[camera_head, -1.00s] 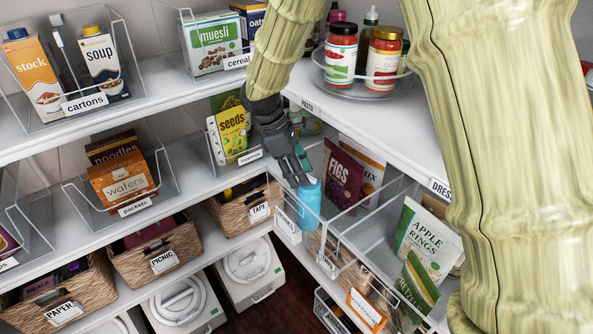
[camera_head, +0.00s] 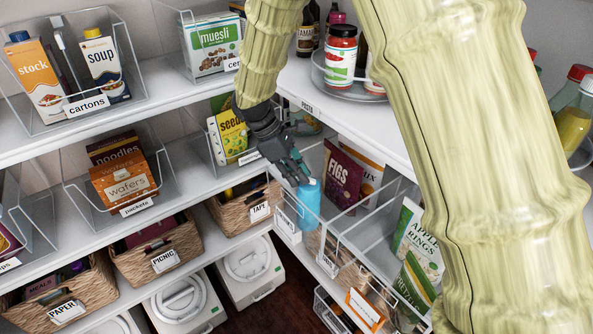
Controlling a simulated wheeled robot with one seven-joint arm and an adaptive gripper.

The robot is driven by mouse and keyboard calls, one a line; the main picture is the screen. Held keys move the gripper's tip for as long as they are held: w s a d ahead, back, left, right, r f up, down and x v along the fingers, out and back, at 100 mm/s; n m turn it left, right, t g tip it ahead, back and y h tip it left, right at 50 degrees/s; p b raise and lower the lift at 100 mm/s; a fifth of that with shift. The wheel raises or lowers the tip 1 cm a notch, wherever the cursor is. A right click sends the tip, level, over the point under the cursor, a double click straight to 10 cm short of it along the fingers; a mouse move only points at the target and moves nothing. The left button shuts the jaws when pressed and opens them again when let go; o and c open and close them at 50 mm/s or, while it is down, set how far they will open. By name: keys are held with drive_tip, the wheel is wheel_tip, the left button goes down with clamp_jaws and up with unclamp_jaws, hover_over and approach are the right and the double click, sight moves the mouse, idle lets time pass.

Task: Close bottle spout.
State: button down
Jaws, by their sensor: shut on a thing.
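The bottle (camera_head: 309,205) is light blue and stands upright at the corner of the middle shelf, by the front of a clear bin. My gripper (camera_head: 297,177) comes down from above left, its dark fingers at the top of the bottle. The fingers look closed on the bottle's top. The spout is hidden by the fingers and too small to make out.
A clear bin holds a figs pouch (camera_head: 342,180) just right of the bottle. A seeds pouch (camera_head: 232,133) stands to the left behind my gripper. Woven baskets (camera_head: 243,208) line the lower shelf. My arm covers much of the right side.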

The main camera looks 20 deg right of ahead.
idle(0.3)
drive_tip(key=c, duration=1.4)
unclamp_jaws()
drive_tip(key=v, duration=1.2)
drive_tip(key=shift+a+f, duration=0.15)
drive_tip(key=shift+a, duration=0.1)
